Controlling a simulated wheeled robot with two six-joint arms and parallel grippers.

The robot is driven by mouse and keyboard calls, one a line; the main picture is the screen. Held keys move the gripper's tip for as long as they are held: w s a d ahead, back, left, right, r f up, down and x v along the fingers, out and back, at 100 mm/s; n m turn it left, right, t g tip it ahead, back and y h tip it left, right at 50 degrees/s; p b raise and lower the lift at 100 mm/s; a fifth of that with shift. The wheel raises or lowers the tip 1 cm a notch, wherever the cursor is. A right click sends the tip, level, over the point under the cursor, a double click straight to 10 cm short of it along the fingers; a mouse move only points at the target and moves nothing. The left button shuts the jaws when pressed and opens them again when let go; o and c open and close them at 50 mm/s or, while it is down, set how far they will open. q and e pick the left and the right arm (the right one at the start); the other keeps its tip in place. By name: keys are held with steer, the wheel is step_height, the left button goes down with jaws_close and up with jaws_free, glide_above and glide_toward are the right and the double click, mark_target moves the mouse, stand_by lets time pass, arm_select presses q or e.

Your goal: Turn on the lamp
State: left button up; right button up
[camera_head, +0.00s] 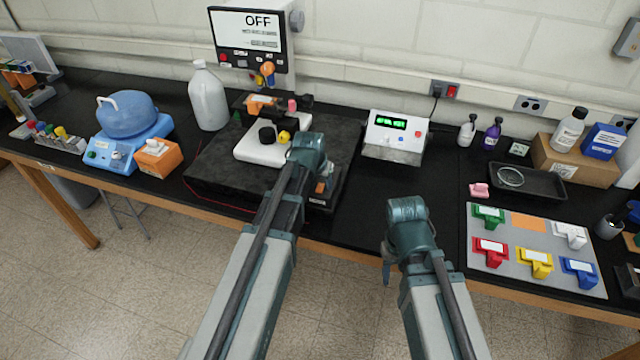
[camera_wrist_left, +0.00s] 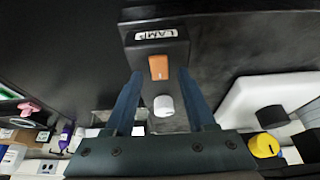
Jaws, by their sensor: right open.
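The black switch box labelled LAMP (camera_wrist_left: 150,36) shows at the top middle of the left wrist view. It carries an orange rocker switch (camera_wrist_left: 158,67) and a white round knob (camera_wrist_left: 164,106). In the head view the box (camera_head: 325,192) is at the right front corner of the black platform, partly behind my left arm. My left gripper (camera_wrist_left: 160,76) is open, its two fingers on either side of the switch and knob, with nothing held. Whether it touches the box I cannot tell. My right gripper (camera_head: 388,268) is open over the table's front edge, away from the box.
A screen reading OFF (camera_head: 248,22) hangs at the back wall. A white stage (camera_head: 262,150) stands on the black platform (camera_head: 215,180). A green-display meter (camera_head: 395,137) stands to its right, and a grey board with coloured pieces (camera_head: 525,222) further right. Bare tabletop lies between meter and board.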

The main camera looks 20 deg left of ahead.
arm_select(q)
jaws_close()
steer(key=shift+w+r+g+p, duration=0.15)
steer(key=shift+w+g+p, duration=0.25)
steer(key=shift+g+p, duration=0.15)
steer(key=shift+w+g, duration=0.15)
steer(key=shift+g, duration=0.3)
steer(key=shift+f+g, duration=0.2)
steer(key=shift+g, duration=0.3)
steer(key=shift+s, duration=0.2)
steer(key=shift+o, duration=0.6)
jaws_free()
